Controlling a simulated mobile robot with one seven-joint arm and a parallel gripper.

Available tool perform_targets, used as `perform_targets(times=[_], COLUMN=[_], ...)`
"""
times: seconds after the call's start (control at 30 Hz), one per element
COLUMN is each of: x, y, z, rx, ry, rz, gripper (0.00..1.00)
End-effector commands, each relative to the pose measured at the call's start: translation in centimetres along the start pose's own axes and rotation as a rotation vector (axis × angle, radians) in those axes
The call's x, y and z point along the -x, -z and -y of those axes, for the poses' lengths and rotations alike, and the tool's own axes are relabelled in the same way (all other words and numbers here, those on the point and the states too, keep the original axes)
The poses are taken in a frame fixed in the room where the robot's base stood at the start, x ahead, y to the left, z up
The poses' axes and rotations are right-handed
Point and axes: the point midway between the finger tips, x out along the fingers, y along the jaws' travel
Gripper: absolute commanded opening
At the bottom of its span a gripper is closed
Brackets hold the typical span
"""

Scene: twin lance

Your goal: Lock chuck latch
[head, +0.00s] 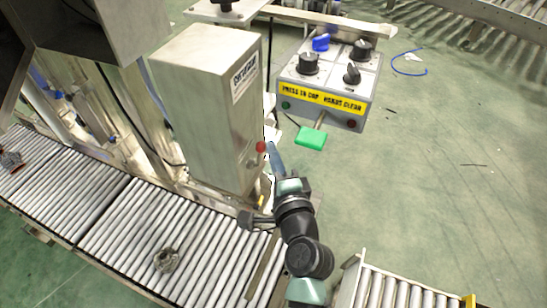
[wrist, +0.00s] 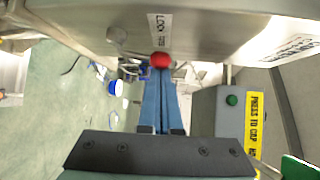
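The latch's red ball knob (head: 261,146) sticks out from the lower front of the tall grey metal cabinet (head: 200,100). In the wrist view the red knob (wrist: 160,60) sits below a white label (wrist: 161,34) reading LOCK. My gripper (head: 269,146) has blue fingers and is just right of the knob in the head view. In the wrist view my fingers (wrist: 161,85) lie side by side, looking shut, with their tips at the knob. I cannot tell whether they touch it. The latch's lever is mostly hidden.
A control box (head: 330,80) with black and blue knobs and a yellow label stands to the right, with a green paddle (head: 311,137) in front. Roller conveyors (head: 130,225) run below the cabinet, carrying a small metal part (head: 167,260). Open green floor lies to the right.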

Motion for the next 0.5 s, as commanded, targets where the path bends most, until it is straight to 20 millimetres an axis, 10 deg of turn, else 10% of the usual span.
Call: perform_targets(times=[0.5], x=[0.14], y=[-0.54], z=[-0.38], rx=[0.054], ry=[0.073], rz=[0.007], gripper=[0.0])
